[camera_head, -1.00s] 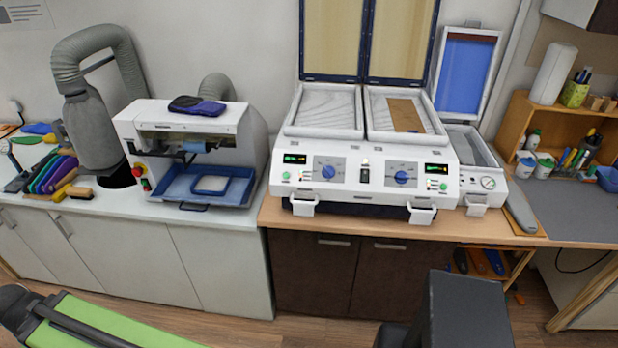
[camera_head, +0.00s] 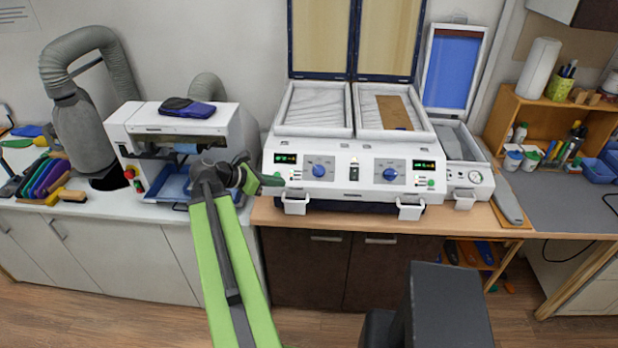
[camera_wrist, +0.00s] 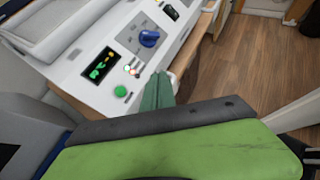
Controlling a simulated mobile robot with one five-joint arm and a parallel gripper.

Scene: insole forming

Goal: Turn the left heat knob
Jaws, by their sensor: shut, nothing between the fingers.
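The left heat knob (camera_head: 319,171) is a round blue dial on the white front panel of the two-bay heating unit (camera_head: 352,147). It also shows in the wrist view (camera_wrist: 149,38), near the top centre. My gripper (camera_head: 277,181) is shut and empty. In the head view its tip is at the left end of the panel, left of the knob and apart from it. In the wrist view the green closed fingers (camera_wrist: 158,90) lie below the knob, near a green button (camera_wrist: 120,91) and a lit display (camera_wrist: 102,64).
A right blue knob (camera_head: 390,174) sits on the same panel. White handles (camera_head: 296,206) stick out below the panel front. A white grinding machine (camera_head: 170,140) stands left, behind my arm. A grey tool (camera_head: 506,199) lies right of the unit.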

